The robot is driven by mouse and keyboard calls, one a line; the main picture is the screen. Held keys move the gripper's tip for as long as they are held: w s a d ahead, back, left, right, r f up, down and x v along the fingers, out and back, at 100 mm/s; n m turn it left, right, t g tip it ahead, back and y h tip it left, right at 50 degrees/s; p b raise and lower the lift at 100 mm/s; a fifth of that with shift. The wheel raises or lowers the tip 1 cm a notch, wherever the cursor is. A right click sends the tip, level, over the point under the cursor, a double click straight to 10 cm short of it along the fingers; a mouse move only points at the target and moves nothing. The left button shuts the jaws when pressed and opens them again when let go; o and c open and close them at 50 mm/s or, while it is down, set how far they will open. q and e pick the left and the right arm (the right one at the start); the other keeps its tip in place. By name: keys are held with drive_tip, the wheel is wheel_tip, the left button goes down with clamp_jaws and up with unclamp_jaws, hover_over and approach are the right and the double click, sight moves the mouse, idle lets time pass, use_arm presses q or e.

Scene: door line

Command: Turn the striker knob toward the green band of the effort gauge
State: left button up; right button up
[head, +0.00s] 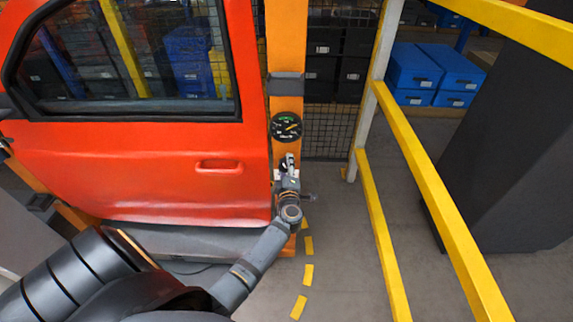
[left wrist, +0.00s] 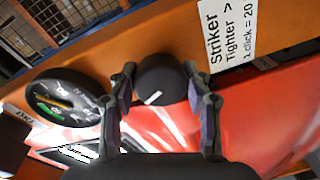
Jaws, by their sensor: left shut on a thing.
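The black round striker knob (left wrist: 162,80) with a white mark sits on the orange post, between the two fingers of my left gripper (left wrist: 161,84). The gripper is shut on the knob. In the head view my left gripper (head: 288,165) is at the post, just below the gauge, and hides the knob. The round black effort gauge (head: 287,127) shows green at its top and a yellow mark at its right. It also shows in the left wrist view (left wrist: 66,98), tilted, with green and yellow marks. The exact needle reading is too small to tell.
A white label (left wrist: 228,32) reads "Striker Tighter > 1 click = 20". The red door (head: 150,165) stands left of the orange post (head: 287,45). Yellow rails (head: 430,180) run on the right. Blue bins (head: 430,70) stand behind. Grey floor is free between post and rails.

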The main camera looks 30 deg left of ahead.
use_arm(q)
drive_tip(key=shift+n, duration=0.6)
drive_tip(key=o, duration=1.1)
drive_tip(key=shift+o, duration=0.2)
drive_tip(key=v, duration=0.7)
drive_tip(key=shift+s, duration=0.2)
drive_tip(key=shift+d, duration=0.15)
